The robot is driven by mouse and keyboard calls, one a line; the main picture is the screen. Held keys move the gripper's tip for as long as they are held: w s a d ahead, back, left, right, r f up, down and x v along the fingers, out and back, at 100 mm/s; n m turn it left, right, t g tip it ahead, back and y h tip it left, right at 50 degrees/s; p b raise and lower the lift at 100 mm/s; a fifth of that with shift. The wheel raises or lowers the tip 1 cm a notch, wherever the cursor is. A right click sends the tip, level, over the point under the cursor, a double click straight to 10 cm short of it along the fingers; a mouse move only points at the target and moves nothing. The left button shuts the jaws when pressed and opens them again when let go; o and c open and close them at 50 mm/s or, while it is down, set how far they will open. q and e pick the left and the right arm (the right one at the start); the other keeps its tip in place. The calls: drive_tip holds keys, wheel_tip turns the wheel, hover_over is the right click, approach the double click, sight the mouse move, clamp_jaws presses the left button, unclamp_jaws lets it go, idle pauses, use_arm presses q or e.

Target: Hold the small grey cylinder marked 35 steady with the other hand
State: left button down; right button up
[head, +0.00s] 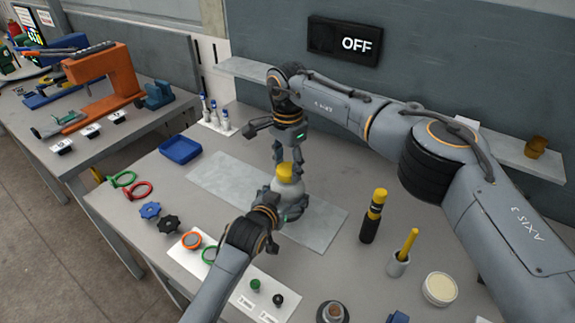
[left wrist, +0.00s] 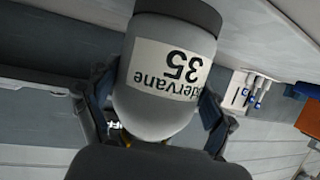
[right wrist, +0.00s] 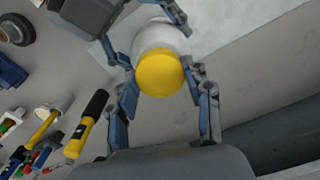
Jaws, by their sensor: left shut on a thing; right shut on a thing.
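The small grey cylinder (head: 290,190) stands upright on a pale grey strip of the table, with a yellow cap (head: 286,172) on top. In the left wrist view its white label (left wrist: 168,67) reads 35, upside down, and its dark foot is at the picture's top. My left gripper (head: 281,211) is shut on the cylinder's body from the front, with a finger on each side (left wrist: 158,105). My right gripper (head: 287,163) comes from above and behind and is shut on the yellow cap, which shows between its fingers in the right wrist view (right wrist: 160,75).
A blue tray (head: 180,149) and red and green rings lie to the left. A black-and-yellow tool (head: 373,215), a grey cup (head: 398,262) and a round tin (head: 440,289) stand to the right. A sign (head: 345,41) on the back wall reads OFF.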

drive_tip(key=n, duration=0.4)
drive_tip(key=shift+n, duration=0.4)
drive_tip(key=n, duration=1.1)
drive_tip(key=shift+n, duration=0.3)
drive_tip(key=o, duration=1.3)
drive_tip(key=shift+r, duration=0.1)
